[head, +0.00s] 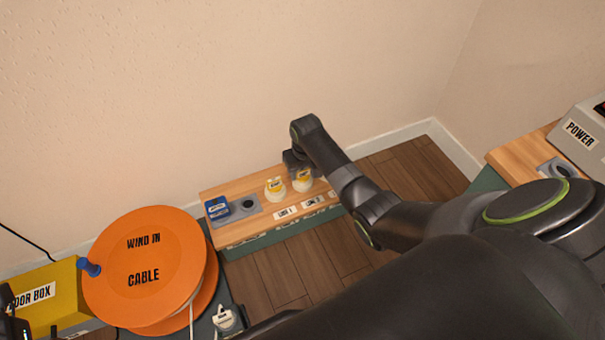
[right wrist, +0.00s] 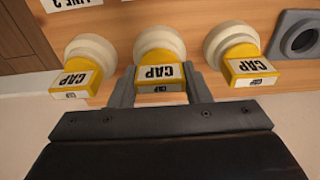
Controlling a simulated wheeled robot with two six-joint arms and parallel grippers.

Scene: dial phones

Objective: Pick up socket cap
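Three yellow socket caps on round white bases line the wooden bench in the right wrist view: a left cap (right wrist: 76,80), a middle cap (right wrist: 161,76) and a right cap (right wrist: 243,68). My right gripper (right wrist: 160,86) has one finger on each side of the middle cap, very close to it; I cannot tell whether they press on it. In the head view my right gripper (head: 298,163) is at the bench's back edge, and two caps show, the left one (head: 275,188) and another (head: 302,181).
The wooden bench (head: 235,194) also holds a blue block (head: 217,208), a grey socket plate (head: 249,205) and white labels. An orange cable reel (head: 150,265) and yellow box (head: 50,295) stand at left. A power unit (head: 580,135) is at right. The wall is close behind.

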